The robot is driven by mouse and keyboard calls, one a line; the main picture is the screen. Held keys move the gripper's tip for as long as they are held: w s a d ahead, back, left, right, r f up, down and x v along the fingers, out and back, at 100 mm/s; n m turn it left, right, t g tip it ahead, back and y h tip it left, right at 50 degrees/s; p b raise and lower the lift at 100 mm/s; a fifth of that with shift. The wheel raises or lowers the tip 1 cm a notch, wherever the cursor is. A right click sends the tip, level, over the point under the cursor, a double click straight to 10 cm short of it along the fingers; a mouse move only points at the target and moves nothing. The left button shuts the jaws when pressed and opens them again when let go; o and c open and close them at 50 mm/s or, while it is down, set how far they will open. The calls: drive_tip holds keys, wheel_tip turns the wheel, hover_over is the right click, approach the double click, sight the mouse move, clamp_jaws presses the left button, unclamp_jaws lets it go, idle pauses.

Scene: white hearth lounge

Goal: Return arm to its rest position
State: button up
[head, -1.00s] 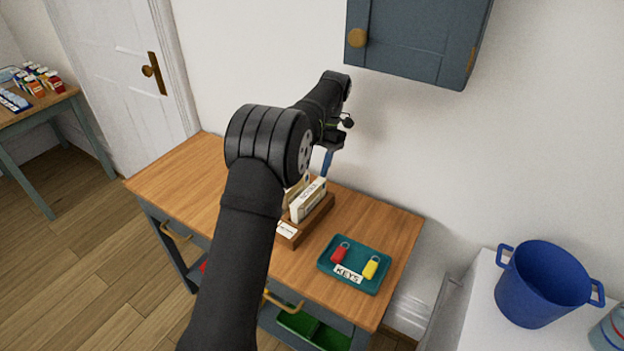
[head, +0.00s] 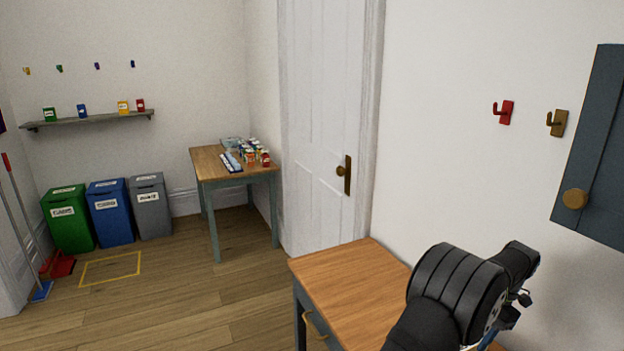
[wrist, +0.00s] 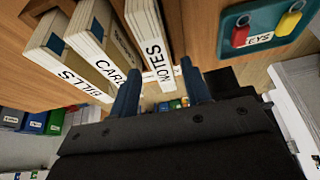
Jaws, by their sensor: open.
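My gripper (wrist: 163,92) is open in the wrist view, with its two blue fingers apart and nothing held between them. Upright files labelled BILLS (wrist: 62,52), CARD-something (wrist: 105,50) and NOTES (wrist: 153,40) stand beyond the fingertips. The NOTES file lines up with the gap between the fingers; I cannot tell how far off it is. In the head view my arm reaches over the wooden-topped table (head: 345,280) at the lower right. The fingers are not clear there.
A teal tray (wrist: 240,18) with red and yellow key tags lies beside the files. A blue cabinet (head: 598,150) and red (head: 503,112) and brass (head: 557,122) hooks are on the wall near my arm. A door (head: 325,130), side table (head: 208,165) and bins (head: 110,210) stand farther left.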

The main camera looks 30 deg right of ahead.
drive_tip(key=x, duration=0.5)
drive_tip(key=shift+a+f, duration=0.1)
drive_tip(key=shift+f, duration=0.05)
drive_tip(key=shift+r, duration=1.65)
drive_tip(key=shift+f, duration=0.1)
